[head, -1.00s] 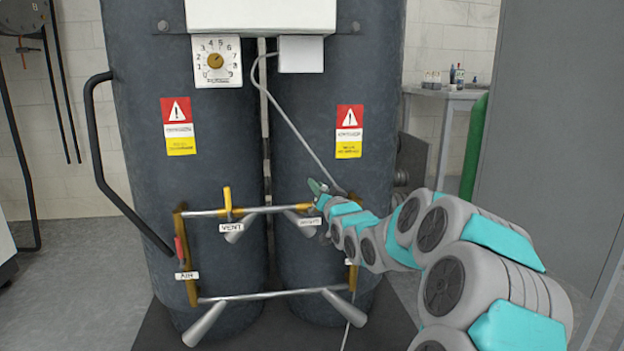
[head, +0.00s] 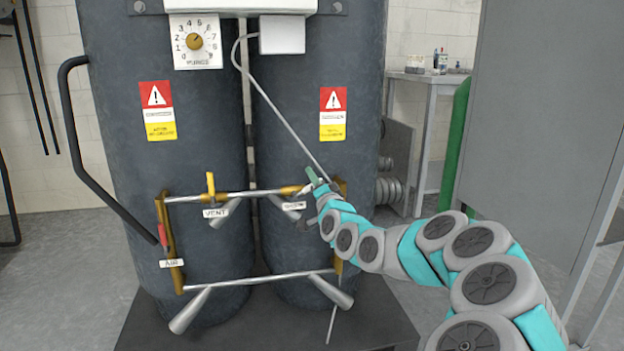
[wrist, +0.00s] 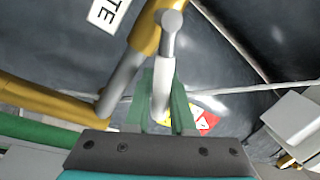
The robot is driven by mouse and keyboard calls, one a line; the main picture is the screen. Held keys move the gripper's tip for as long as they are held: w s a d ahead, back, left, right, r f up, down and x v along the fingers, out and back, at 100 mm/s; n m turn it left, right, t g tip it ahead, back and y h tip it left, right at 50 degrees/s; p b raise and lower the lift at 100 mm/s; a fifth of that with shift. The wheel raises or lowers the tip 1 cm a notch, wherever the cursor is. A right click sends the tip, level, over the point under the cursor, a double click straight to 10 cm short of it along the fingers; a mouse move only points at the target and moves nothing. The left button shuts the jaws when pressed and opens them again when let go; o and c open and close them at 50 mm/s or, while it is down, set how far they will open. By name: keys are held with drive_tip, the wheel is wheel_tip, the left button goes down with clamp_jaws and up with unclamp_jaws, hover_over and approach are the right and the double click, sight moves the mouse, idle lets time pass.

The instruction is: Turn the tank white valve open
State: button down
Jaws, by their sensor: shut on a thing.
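The white valve handle (wrist: 163,72) is a pale lever on a gold fitting on the right side of the pipe frame. In the wrist view it runs down from its rounded pivot to between my green fingers. My gripper (wrist: 162,100) is shut on this handle. In the head view my gripper (head: 315,180) is at the right end of the upper pipe, and it and my arm hide most of the handle. The dark tanks (head: 195,125) stand behind. A label ending in "TE" (wrist: 103,12) shows beside the valve.
A yellow vent handle (head: 211,184) stands upright on the upper pipe, left of my gripper. A red air handle (head: 162,238) is at the frame's left. A thin grey hose (head: 285,120) runs down close to my gripper. A grey cabinet (head: 545,120) stands at right.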

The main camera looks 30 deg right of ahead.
idle(0.3)
drive_tip(key=c, duration=0.8)
unclamp_jaws()
drive_tip(key=shift+o, duration=0.2)
